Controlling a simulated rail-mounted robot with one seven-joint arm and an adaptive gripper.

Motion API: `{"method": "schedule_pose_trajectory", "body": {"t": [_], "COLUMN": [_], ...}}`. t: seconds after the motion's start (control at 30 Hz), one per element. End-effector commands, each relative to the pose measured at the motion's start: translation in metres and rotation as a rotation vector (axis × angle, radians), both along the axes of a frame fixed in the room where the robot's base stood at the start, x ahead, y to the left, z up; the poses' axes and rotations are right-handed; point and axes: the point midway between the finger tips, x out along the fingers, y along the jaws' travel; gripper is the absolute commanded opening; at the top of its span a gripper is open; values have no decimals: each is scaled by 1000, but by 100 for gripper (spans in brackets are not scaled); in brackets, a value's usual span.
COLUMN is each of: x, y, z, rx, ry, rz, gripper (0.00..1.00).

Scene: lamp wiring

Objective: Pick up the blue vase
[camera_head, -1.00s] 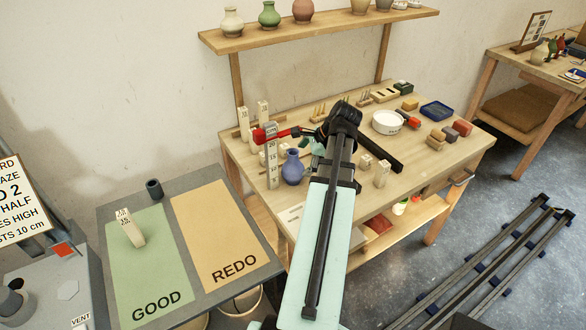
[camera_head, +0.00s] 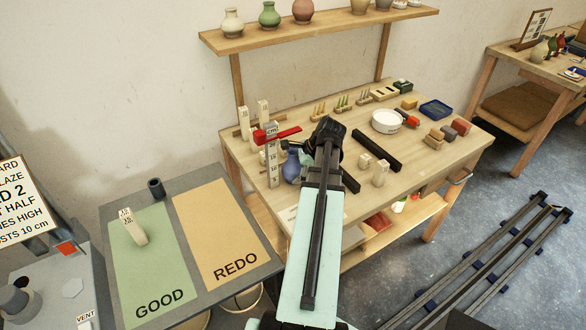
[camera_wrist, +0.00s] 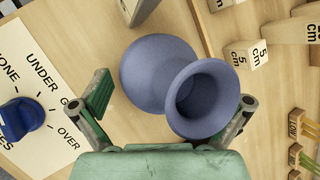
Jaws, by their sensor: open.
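The blue vase (camera_head: 292,168) stands upright on the wooden workbench (camera_head: 430,165), just right of a height gauge with a red arm (camera_head: 276,135). In the head view my arm partly hides its right side. In the wrist view the vase (camera_wrist: 165,80) is seen from above at an angle, its open mouth towards the gripper. My gripper (camera_wrist: 172,112) is open, with one finger on each side of the vase. The right finger is close to the rim; I cannot tell whether it touches. In the head view the fingers are hidden behind my arm.
Blocks marked 5 cm (camera_wrist: 245,55) stand close to the vase. A card with a blue knob (camera_wrist: 20,118) lies on the left in the wrist view. A white bowl (camera_head: 387,121) and a black bar (camera_head: 376,150) lie further right on the bench.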

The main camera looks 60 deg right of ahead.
Motion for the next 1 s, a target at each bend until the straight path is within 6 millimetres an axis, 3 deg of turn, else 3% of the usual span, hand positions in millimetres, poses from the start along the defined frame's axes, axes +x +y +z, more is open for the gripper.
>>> {"method": "schedule_pose_trajectory", "body": {"t": [0.13,0.3,0.33,0.77,1.0], "x": [0,0,0,-3,-18], "y": [0,0,0,0,-3], "z": [0,0,0,3,16], "rx": [0,0,0,1,-1], "ry": [0,0,0,-1,-1], "rz": [0,0,0,0,-1], "gripper": [96,36,29,29,29]}}
